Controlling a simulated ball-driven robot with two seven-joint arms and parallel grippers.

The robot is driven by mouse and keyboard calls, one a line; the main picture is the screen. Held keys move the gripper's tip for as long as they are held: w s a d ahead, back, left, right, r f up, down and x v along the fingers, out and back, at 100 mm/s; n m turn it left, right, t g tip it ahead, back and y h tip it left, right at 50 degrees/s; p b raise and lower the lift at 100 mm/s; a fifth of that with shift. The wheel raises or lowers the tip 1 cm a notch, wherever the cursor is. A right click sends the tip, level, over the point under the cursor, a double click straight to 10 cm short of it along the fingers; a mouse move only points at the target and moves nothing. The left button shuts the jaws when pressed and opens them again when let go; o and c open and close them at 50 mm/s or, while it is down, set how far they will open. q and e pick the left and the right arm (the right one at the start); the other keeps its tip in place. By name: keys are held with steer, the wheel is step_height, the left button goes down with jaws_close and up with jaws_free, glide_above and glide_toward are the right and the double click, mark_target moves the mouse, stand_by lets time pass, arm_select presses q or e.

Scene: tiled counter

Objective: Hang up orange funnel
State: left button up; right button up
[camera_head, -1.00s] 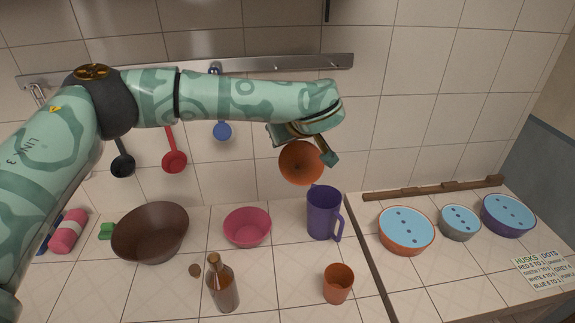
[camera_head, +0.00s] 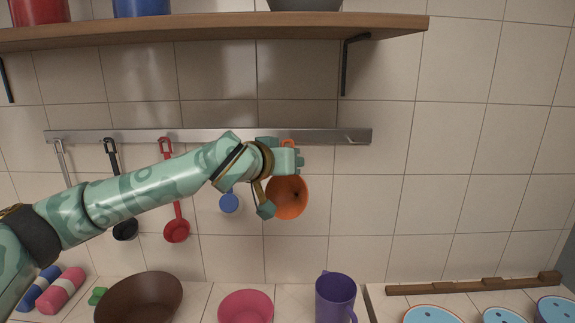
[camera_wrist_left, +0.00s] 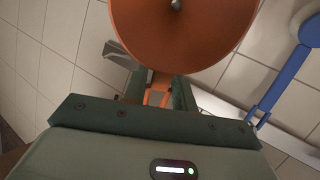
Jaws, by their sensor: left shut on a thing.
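The orange funnel (camera_head: 288,199) is in front of the tiled wall, just below the metal rail (camera_head: 338,136). Its wide mouth faces the head camera. My left gripper (camera_head: 280,184) is shut on the funnel's handle. A small orange loop of the handle shows above the gripper, in front of the rail. In the left wrist view the funnel's bowl (camera_wrist_left: 185,28) fills the top, and its orange handle (camera_wrist_left: 156,96) runs between the fingers. I cannot tell whether the loop touches a hook. My right gripper is not in view.
A blue ladle (camera_head: 229,202) hangs close left of the funnel; a red ladle (camera_head: 176,231) and a black ladle (camera_head: 125,230) hang farther left. A wooden shelf (camera_head: 215,32) is above. A purple jug (camera_head: 335,297) stands below. The rail's right end is bare.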

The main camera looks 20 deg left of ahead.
arm_select(q)
steer(key=w+a+f+p, duration=0.1)
steer(key=w+a, duration=0.1)
steer(key=w, duration=0.6)
steer(key=shift+w+a+f, duration=0.2)
steer(key=shift+a+f, duration=0.05)
steer(key=shift+f, duration=0.1)
stand_by(0.3)
stand_by(0.5)
steer(key=o, duration=1)
